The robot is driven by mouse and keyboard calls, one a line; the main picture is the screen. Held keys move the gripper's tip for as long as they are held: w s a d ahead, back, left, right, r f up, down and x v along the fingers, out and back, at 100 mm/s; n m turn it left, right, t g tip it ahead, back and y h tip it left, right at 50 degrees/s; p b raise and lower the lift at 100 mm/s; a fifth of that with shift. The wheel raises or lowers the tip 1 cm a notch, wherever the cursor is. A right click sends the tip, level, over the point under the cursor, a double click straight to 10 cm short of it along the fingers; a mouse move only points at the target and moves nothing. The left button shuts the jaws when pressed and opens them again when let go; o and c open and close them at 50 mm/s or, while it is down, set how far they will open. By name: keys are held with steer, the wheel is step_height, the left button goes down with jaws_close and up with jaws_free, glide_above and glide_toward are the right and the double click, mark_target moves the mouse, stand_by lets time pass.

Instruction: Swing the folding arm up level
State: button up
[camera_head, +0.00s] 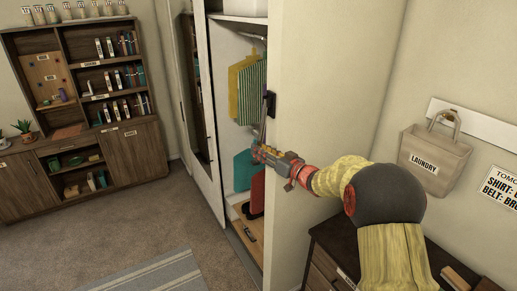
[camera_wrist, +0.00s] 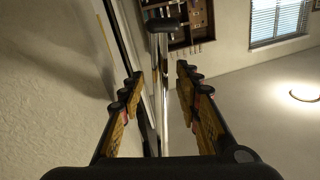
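The folding arm is a slim metal bar (camera_head: 264,129) that hangs steeply down from a dark bracket (camera_head: 270,102) on the edge of the closet's side wall. In the wrist view the shiny bar (camera_wrist: 161,75) runs lengthwise between my fingers, with a black end piece (camera_wrist: 164,25) near the top. My gripper (camera_head: 260,151) is at the lower part of the bar in the head view. In the wrist view my gripper (camera_wrist: 160,88) is open, one finger on each side of the bar, with gaps visible. The bar's lower end is hidden by my gripper in the head view.
Hanging clothes (camera_head: 248,88) fill the open closet just behind the bar. A white sliding door (camera_head: 205,120) stands to the left. A laundry bag (camera_head: 434,160) hangs on the right wall above a dark dresser (camera_head: 335,240). Open carpet lies left of the closet.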

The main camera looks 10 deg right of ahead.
steer(key=shift+x, duration=1)
steer(key=shift+c, duration=1.2)
jaws_close()
